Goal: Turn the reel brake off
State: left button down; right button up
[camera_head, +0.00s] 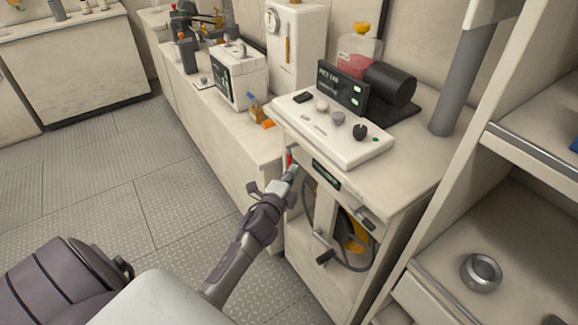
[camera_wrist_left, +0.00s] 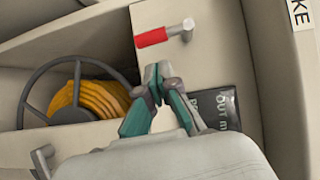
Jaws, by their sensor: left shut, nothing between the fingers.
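The reel brake lever has a red grip and a metal pivot; it shows in the left wrist view (camera_wrist_left: 160,35) on a pale panel, and a bit of its red grip shows in the head view (camera_head: 289,158). My left gripper (camera_head: 291,174) is at the cabinet front, close to the lever. In the left wrist view its green fingertips (camera_wrist_left: 158,72) are together and empty, just below the lever, with a small gap seen between them. The reel (camera_wrist_left: 78,90) with yellow hose sits in an opening beside the panel. My right gripper is not in view.
A crank handle (camera_head: 323,248) sticks out in front of the reel. A white control panel (camera_head: 332,128) with knobs lies on the cabinet top. Shelves (camera_head: 530,150) stand at the right; the floor (camera_head: 110,200) at left is clear.

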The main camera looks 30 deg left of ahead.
aim_at(290, 160)
pick_arm(q)
jog(key=a+b, duration=0.1)
jog(key=w+a+b, duration=0.1)
jog(key=a+f+b, duration=0.1)
jog(key=shift+w+m+t, duration=0.3)
jog(key=shift+w, duration=0.05)
jog(key=shift+a+r, duration=0.1)
jog(key=shift+r, duration=0.3)
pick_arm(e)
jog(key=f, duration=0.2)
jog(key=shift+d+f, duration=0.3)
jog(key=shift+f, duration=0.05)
